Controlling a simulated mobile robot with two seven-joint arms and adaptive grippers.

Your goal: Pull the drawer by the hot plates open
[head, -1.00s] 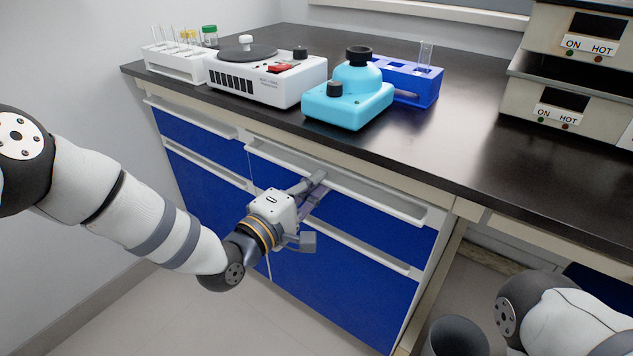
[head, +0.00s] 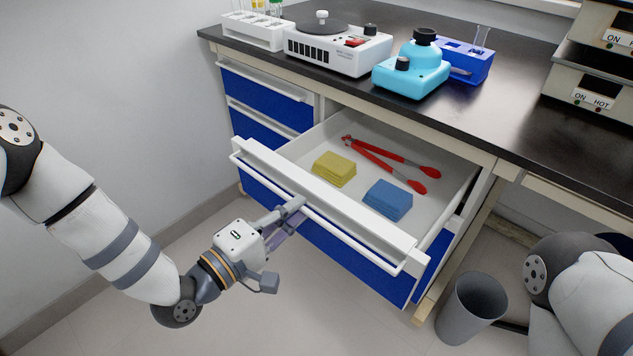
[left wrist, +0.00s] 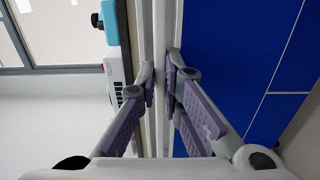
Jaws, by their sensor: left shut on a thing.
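The drawer (head: 300,192) with a white front rail is pulled well out from the blue cabinet under the black bench top. Inside it lie a stack of yellow cloths or sponges (head: 334,169), a blue stack (head: 388,199) and red-handled tongs (head: 385,160). My left gripper (head: 296,206) is shut on the drawer's white handle bar (head: 330,222), left of its middle. In the left wrist view the two fingers (left wrist: 160,85) close around the white handle (left wrist: 161,120). My right gripper is not in view. The hot plates (head: 590,75) stand stacked at the bench's right.
On the bench top are a white test tube rack (head: 254,30), a white stirrer-like device (head: 336,50), a cyan device (head: 411,70) and a blue rack (head: 465,62). A grey bin (head: 471,308) stands on the floor at right. Floor in front of the drawer is clear.

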